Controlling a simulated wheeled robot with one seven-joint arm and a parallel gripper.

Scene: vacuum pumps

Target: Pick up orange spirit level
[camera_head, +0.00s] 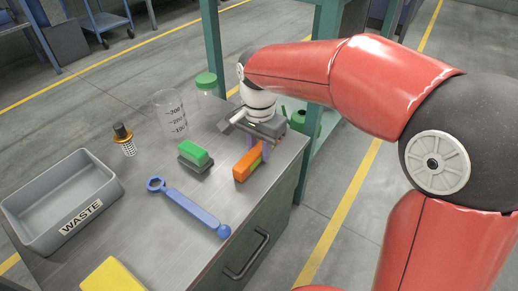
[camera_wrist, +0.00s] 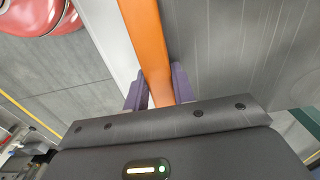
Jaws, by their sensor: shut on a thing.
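The orange spirit level (camera_head: 246,164) is a long orange bar near the right edge of the metal workbench. In the wrist view the orange spirit level (camera_wrist: 147,40) runs from the top edge down between the purple fingers. My gripper (camera_head: 263,148) comes down over the far end of the level in the head view. In the wrist view my gripper (camera_wrist: 158,90) is shut on the level, with one finger on each side. I cannot tell whether the level touches the bench or is lifted slightly.
Left of the level are a green-topped sponge or block (camera_head: 194,153) and a blue wrench (camera_head: 190,208). A grey WASTE bin (camera_head: 98,211), a yellow item (camera_head: 113,277), a glass beaker (camera_head: 171,115), a green-lidded jar (camera_head: 207,86) and a small black-topped part (camera_head: 123,138) also stand on the bench (camera_head: 140,235).

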